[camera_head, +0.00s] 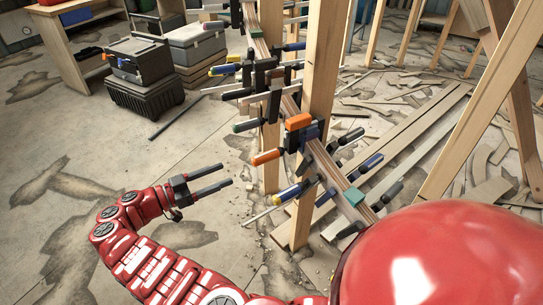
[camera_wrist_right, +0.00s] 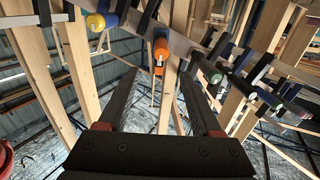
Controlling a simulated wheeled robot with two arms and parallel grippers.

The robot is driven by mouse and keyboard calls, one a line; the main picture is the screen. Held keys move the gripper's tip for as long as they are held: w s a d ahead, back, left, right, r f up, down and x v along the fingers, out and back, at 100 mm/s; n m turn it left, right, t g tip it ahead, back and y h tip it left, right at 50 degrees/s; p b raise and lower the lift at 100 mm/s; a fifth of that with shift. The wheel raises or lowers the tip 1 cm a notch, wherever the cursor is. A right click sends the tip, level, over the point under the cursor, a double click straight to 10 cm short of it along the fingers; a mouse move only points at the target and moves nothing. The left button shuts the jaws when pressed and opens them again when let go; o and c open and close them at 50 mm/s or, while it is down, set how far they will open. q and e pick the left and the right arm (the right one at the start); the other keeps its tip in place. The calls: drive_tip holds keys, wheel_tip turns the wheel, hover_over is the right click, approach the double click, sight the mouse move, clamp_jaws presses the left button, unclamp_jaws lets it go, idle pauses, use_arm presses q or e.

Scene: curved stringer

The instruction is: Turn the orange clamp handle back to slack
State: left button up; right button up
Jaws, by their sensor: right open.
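The orange clamp handle (camera_head: 267,157) points out to the left from a clamp with an orange block (camera_head: 298,121) on the curved wooden stringer (camera_head: 318,152). In the right wrist view the orange handle (camera_wrist_right: 160,52) is ahead, above the space between the fingertips. My right gripper (camera_head: 208,180) is open and empty, left of and a little below the handle, with a clear gap between them. Its two dark fingers also show in the right wrist view (camera_wrist_right: 160,100). My left gripper is not in view.
Other clamps line the stringer, with a green handle (camera_head: 247,125) above and a yellow-and-blue one (camera_head: 290,193) below the orange one. A wooden post (camera_head: 322,60) stands behind. Toolboxes (camera_head: 140,60) and offcuts lie around.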

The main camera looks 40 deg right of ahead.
drive_tip(key=p, duration=0.5)
approach(286, 149)
drive_tip(key=d, duration=0.4)
drive_tip(key=shift+d+f, duration=0.1)
drive_tip(key=shift+d, duration=0.7)
clamp_jaws()
